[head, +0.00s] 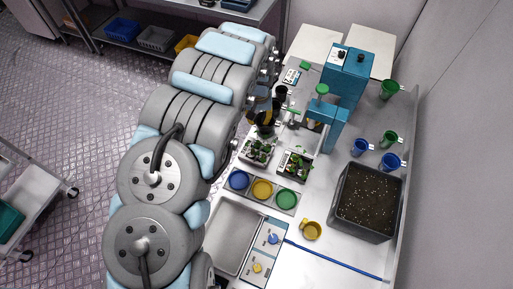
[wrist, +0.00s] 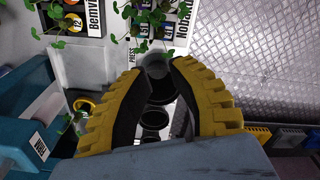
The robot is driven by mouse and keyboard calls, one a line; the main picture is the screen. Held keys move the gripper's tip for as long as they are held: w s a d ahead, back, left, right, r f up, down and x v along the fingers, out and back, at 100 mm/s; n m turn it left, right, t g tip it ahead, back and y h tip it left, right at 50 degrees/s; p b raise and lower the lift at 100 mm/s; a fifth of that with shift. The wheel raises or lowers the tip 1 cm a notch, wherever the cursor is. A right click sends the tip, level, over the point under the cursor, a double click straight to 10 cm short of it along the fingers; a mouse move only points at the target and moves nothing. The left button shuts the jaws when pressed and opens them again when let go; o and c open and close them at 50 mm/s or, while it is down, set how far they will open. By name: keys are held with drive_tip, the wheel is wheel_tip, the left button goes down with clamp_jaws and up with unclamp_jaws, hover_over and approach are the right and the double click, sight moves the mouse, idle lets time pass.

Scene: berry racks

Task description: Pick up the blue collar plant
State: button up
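Two small racks of green seedlings stand on the bench in the head view, a left rack (head: 257,151) and a right rack (head: 296,164). Seedlings (wrist: 150,18) in racks also show along the top of the wrist view. I cannot make out a blue collar on any of these plants. My gripper (head: 264,128) is just behind the left rack in the head view. In the wrist view its yellow and black fingers (wrist: 155,68) are apart, with nothing held between them. Dark round cups (wrist: 156,118) show beyond the gap.
A blue dish (head: 239,180), a yellow dish (head: 262,189) and a green dish (head: 287,199) sit in front of the racks. A blue press-like device (head: 345,75) stands behind right. A soil bin (head: 345,224), a yellow cup (head: 311,230) and an empty grey tray (head: 234,236) are nearby.

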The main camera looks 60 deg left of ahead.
hover_over(258, 141)
drive_tip(key=shift+w+a+f+p, duration=0.1)
drive_tip(key=shift+f+p, duration=0.15)
drive_tip(key=shift+f, duration=1.85)
drive_tip(key=shift+w+a+f+p, duration=0.1)
drive_tip(key=shift+f+p, duration=0.1)
drive_tip(key=shift+f, duration=2)
drive_tip(key=shift+f, duration=0.1)
drive_tip(key=shift+s+f+p, duration=0.1)
drive_tip(key=shift+f+p, duration=0.25)
drive_tip(key=shift+f, duration=2.15)
clamp_jaws()
